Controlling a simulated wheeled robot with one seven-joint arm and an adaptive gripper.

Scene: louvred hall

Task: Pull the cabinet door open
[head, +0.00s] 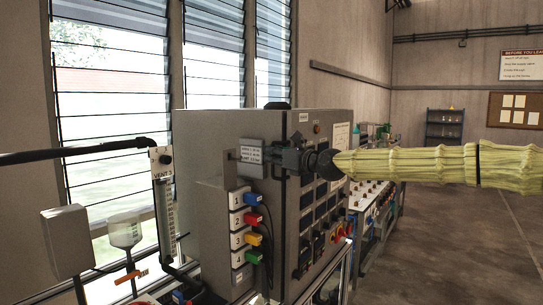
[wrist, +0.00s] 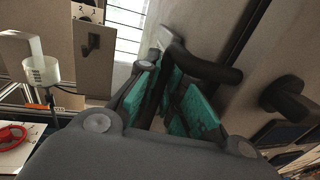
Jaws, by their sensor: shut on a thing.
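The grey cabinet (head: 225,135) stands in the middle of the head view, in front of the windows. Its door (head: 320,200) faces right and carries dark windows and small labels. My gripper (head: 290,158) reaches in from the right, at the door's near upper edge. In the wrist view, my gripper's teal pads (wrist: 168,100) are shut on a black bent handle (wrist: 205,68), one pad on each side. The handle's gripped part is partly hidden between the pads. A dark straight line runs along the door face; I cannot tell whether the door is ajar.
A numbered box with coloured tags (head: 240,225) projects from the cabinet's near side. A flow tube (head: 163,195) and a white cup (head: 125,230) stand at left. A black round knob (wrist: 288,98) sits close to my gripper. Open floor (head: 450,240) lies at right.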

